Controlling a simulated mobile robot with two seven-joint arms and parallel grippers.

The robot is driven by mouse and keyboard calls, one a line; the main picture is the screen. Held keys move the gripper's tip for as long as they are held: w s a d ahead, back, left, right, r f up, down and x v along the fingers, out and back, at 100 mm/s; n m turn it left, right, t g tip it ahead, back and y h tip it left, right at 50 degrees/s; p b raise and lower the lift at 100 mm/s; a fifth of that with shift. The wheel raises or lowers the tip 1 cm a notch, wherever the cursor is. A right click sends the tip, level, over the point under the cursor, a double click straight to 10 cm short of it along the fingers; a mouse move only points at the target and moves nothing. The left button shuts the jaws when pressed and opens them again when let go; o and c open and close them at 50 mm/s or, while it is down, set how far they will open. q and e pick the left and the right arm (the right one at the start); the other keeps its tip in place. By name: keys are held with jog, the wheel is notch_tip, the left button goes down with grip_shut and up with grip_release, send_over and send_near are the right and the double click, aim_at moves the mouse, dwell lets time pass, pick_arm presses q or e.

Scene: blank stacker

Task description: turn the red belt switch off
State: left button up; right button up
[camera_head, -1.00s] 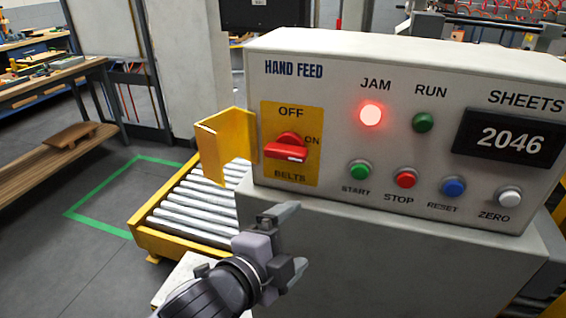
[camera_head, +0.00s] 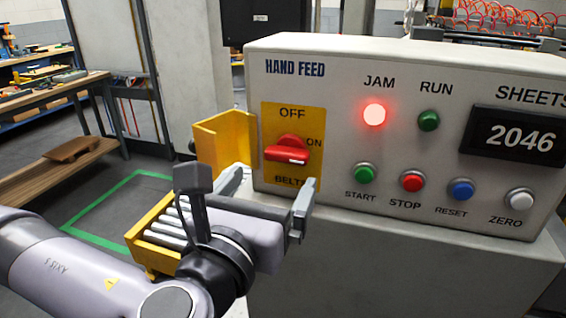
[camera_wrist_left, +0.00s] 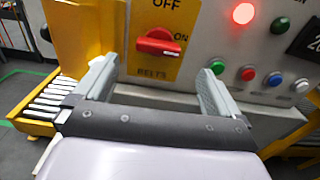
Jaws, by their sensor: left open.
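The red belt switch (camera_head: 288,150) sits on a yellow plate (camera_head: 312,115) marked OFF at the top, ON at the right and BELTS below. Its handle points right, toward ON. It also shows in the left wrist view (camera_wrist_left: 158,43), beyond and between the finger tips. My left gripper (camera_head: 268,188) is open and empty, in front of the panel and just below the switch, with its fingers spread to either side. I see no contact with the switch. The gripper covers part of the BELTS lettering in the head view. My right gripper is out of view.
A yellow bent guard (camera_head: 225,142) stands out just left of the switch. The JAM lamp (camera_head: 374,114) glows red. START (camera_head: 364,174), STOP (camera_head: 412,181), RESET (camera_head: 461,190) and ZERO (camera_head: 520,200) buttons lie to the right. A roller conveyor (camera_head: 165,235) is at lower left.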

aim_at(284, 159)
pick_arm(q)
jog(key=shift+p+x, duration=0.55)
jog(key=shift+x, duration=3)
jog(key=shift+a+r, duration=0.1)
jog(key=shift+r, duration=0.05)
jog(key=c, duration=1.1)
